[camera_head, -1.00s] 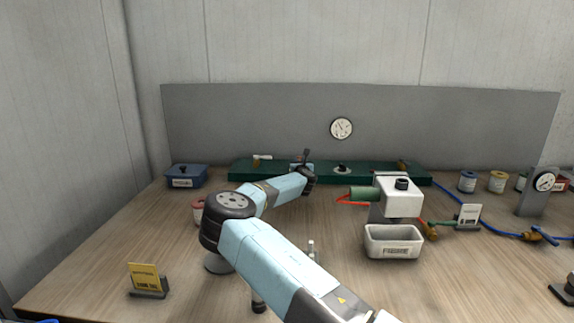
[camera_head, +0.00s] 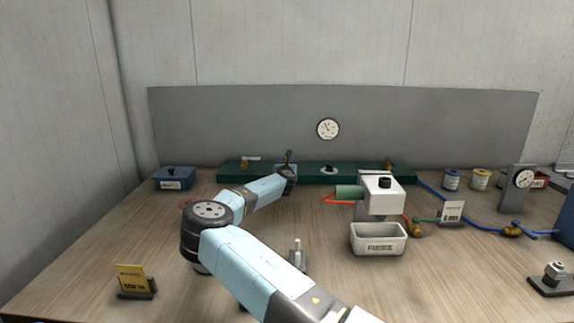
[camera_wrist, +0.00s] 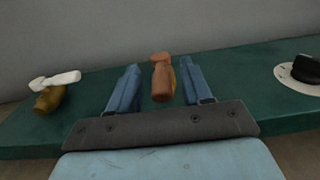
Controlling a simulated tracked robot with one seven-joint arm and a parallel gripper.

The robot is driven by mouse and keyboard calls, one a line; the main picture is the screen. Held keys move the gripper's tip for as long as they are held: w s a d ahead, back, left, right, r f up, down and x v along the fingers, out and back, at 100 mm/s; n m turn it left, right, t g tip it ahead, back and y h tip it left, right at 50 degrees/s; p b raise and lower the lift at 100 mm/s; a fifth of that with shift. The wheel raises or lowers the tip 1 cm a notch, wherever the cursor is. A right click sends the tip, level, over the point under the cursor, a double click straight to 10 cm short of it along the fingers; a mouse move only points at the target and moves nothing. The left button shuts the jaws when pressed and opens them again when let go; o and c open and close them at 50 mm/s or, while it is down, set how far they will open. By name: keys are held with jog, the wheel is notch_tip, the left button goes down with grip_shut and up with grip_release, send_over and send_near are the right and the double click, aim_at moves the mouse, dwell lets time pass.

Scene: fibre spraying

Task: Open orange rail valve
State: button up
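The orange valve handle (camera_wrist: 161,72) shows in the wrist view, above the green rail (camera_wrist: 95,112), with a bit of brass behind it. My gripper (camera_wrist: 159,66) is open. Its two blue fingers stand on either side of the handle, with visible gaps, the right one narrower. In the head view my gripper (camera_head: 287,167) is over the green rail (camera_head: 360,176), left of its middle; the orange valve is mostly hidden there. I cannot tell whether anything touches.
Left on the rail is a brass valve with a white handle (camera_wrist: 55,88); right is a black knob on a white disc (camera_wrist: 306,70). A grey panel (camera_head: 240,120) rises behind. A white device (camera_head: 380,196) and labelled tray (camera_head: 379,240) stand to the right.

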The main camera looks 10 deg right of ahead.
jog(key=shift+s, duration=0.1)
jog(key=shift+s+a, duration=0.1)
jog(key=shift+s, duration=0.1)
jog(key=v, duration=1.3)
jog(key=shift+s, duration=0.1)
